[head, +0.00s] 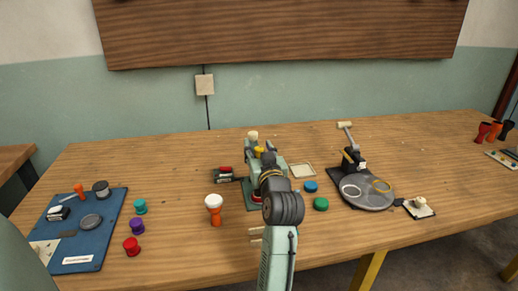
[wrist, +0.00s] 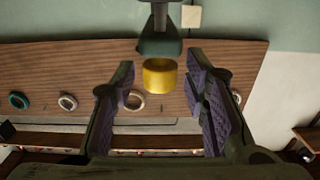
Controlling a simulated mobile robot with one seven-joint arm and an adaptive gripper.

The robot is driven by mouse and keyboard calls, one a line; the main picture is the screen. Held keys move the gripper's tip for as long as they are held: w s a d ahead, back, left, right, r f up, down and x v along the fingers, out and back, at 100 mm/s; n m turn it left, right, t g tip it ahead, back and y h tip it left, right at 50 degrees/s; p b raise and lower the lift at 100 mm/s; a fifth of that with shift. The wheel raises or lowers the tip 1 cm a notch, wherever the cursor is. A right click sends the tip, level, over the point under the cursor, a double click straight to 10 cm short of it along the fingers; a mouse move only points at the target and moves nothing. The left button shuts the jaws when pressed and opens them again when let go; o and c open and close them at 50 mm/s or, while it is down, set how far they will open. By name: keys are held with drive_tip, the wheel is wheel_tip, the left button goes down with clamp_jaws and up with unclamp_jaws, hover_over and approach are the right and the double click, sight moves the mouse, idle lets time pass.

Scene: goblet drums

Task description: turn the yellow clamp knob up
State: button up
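The yellow clamp knob (wrist: 159,76) shows in the wrist view as a short yellow cylinder under a dark green tapered part (wrist: 160,45). My gripper (wrist: 160,92) is open, with one purple-padded finger on each side of the knob. Gaps show between the knob and both fingers. How far ahead of the fingertips the knob lies is hard to tell. In the head view, a small yellow part (head: 259,150) shows on the pale green press (head: 251,178) at the middle of the table. My arm hides much of the press and gripper there.
An orange goblet drum with a white top (head: 214,208) stands left of the press. A blue disc (head: 311,186) and a green disc (head: 321,204) lie to its right. A black stand with a round grey plate (head: 367,198) is further right. A blue mat (head: 107,225) lies left.

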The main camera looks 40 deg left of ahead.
clamp_jaws()
drive_tip(key=shift+f+n+g+y, duration=0.1)
drive_tip(key=shift+n+g+y, duration=0.2)
drive_tip(key=shift+g, duration=0.1)
drive_tip(key=shift+w+d+n+g+y+b, duration=0.1)
drive_tip(key=shift+d+n+g+y+b, duration=0.05)
drive_tip(key=shift+n+g+y+b, duration=0.35)
drive_tip(key=n+g+b, duration=0.1)
drive_tip(key=n+g+y+b, duration=0.1)
drive_tip(key=g, duration=0.1)
drive_tip(key=shift+f+g+y, duration=0.15)
drive_tip(key=shift+g+y, duration=0.15)
drive_tip(key=n+g+y+b, duration=0.1)
drive_tip(key=n+g+b, duration=0.2)
drive_tip(key=g, duration=0.1)
drive_tip(key=shift+g, duration=0.3)
drive_tip(key=shift+r+n+g+b, duration=0.2)
drive_tip(key=shift+n+g+b, duration=0.6)
drive_tip(key=shift+n+g, duration=0.6)
drive_tip(key=shift+o, duration=0.4)
unclamp_jaws()
